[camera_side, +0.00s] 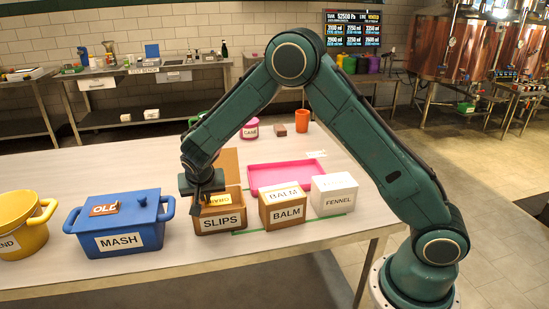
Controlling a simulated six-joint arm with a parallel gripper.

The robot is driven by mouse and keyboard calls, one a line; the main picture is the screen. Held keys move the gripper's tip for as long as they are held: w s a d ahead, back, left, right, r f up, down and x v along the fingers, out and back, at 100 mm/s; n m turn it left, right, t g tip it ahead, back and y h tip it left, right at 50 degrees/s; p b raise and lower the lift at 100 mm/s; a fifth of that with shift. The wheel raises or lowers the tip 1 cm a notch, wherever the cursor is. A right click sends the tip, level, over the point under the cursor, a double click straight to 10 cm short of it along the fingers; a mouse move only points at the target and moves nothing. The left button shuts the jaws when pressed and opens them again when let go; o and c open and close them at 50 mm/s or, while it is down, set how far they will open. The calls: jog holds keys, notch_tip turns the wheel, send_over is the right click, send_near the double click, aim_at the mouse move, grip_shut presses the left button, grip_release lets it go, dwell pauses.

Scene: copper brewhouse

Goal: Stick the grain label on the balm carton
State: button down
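The balm carton (283,205) is a brown box with white BALM labels on its front and top; it stands upright on the table, right of the slips box. The slips box (219,217) is a brown open box marked SLIPS. Inside it shows a yellow label (227,197) with dark lettering, partly hidden; it looks like the grain label. My gripper (197,207) points down at the left side of the slips box, left of the yellow label. Its fingers are dark and small here, and I cannot tell whether they are open or shut.
A blue MASH pot (118,228) with an OLD tag on its lid stands left, beside a yellow pot (20,225). A white FENNEL carton (334,193) stands right of the balm carton. A pink tray (287,176) lies behind. An orange cup (302,121) stands farther back. The table's left rear is clear.

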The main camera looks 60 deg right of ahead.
jog(key=s+d+r, duration=0.5)
jog(key=s+r, duration=0.1)
jog(key=r, duration=0.1)
notch_tip(320, 180, up, 6)
send_over(270, 192)
jog(key=s+a, duration=0.1)
jog(key=s, duration=0.1)
jog(key=shift+w+a+n, duration=0.15)
jog(key=shift+a+n, duration=0.05)
jog(key=shift+n, duration=0.2)
jog(key=shift+f, duration=0.2)
jog(key=shift+f, duration=4.45)
jog(key=shift+f, duration=0.55)
jog(key=c, duration=1.6)
grip_release()
jog(key=shift+o, duration=0.2)
jog(key=shift+r, duration=0.1)
